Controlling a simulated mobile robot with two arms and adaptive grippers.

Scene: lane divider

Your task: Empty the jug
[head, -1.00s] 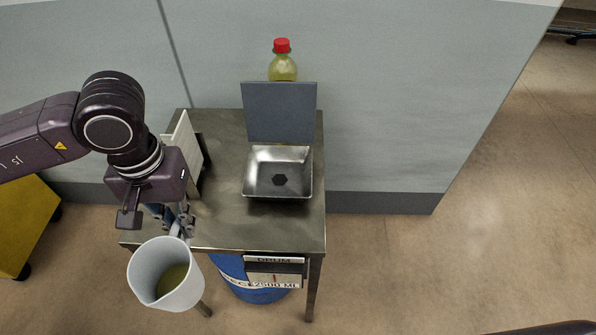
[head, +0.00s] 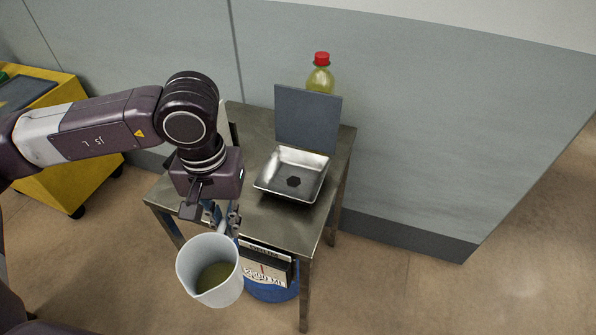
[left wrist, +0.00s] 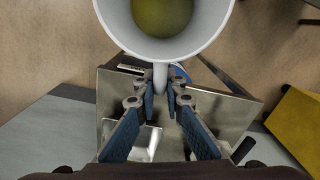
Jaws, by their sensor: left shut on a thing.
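A white jug (head: 209,271) with yellow-green liquid (head: 214,276) in its bottom hangs in front of the metal table's near left edge. It looks roughly upright. My left gripper (head: 229,221) is shut on the jug's handle. In the left wrist view, the two blue-padded fingers (left wrist: 161,100) close around the handle, and the jug (left wrist: 205,42) with its liquid (left wrist: 162,15) fills the top. A square metal basin (head: 311,176) with a dark drain hole and a raised grey back panel (head: 308,121) is set on the table, right of my gripper. My right gripper is not seen.
The metal table (head: 324,214) stands near the grey wall. A bottle with a red cap (head: 321,72) is behind the panel. A blue drum (head: 275,292) with a label sits under the table. A yellow cart (head: 60,152) stands at the left. Floor at the right is open.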

